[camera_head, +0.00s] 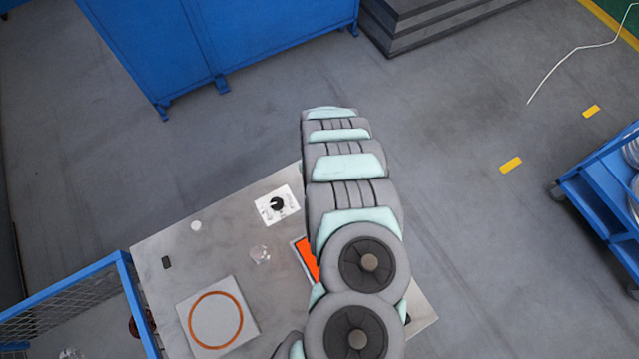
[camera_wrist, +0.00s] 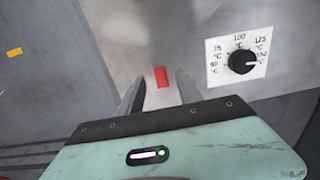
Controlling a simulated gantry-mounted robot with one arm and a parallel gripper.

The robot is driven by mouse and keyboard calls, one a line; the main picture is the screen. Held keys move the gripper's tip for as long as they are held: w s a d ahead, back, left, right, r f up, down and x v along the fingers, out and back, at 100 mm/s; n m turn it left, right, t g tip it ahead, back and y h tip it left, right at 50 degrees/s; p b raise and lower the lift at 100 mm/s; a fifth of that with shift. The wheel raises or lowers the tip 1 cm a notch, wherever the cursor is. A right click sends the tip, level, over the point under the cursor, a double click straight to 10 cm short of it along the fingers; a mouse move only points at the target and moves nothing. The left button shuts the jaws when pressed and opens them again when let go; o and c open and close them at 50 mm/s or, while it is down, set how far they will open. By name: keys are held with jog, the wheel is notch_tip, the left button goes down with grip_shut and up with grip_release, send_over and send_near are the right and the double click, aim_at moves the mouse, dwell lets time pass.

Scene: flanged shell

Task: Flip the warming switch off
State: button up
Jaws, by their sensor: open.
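A red part (camera_wrist: 162,77) on a pale strip, which looks like the switch, shows in the wrist view between my fingers. I cannot tell which way it is set or whether I touch it. My gripper (camera_wrist: 160,86) is open, its two fingers on either side of that strip. In the head view my arm hides the gripper and the red part. A black dial (camera_wrist: 242,61) on a white temperature plate is right of the gripper in the wrist view, its mark pointing right. The dial also shows in the head view (camera_head: 277,204).
The grey worktop (camera_head: 225,255) holds a plate with a copper ring (camera_head: 215,317), a small clear piece (camera_head: 260,254) and an orange panel (camera_head: 306,258) partly behind my arm. A blue mesh cart (camera_head: 80,302) stands left, a blue trolley (camera_head: 605,195) right, a blue cabinet (camera_head: 240,40) behind.

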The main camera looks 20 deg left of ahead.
notch_tip(320, 180, down, 4)
jog(key=shift+r, duration=0.1)
jog(key=shift+f, duration=0.35)
jog(key=shift+c, duration=0.2)
grip_shut()
dwell(0.4)
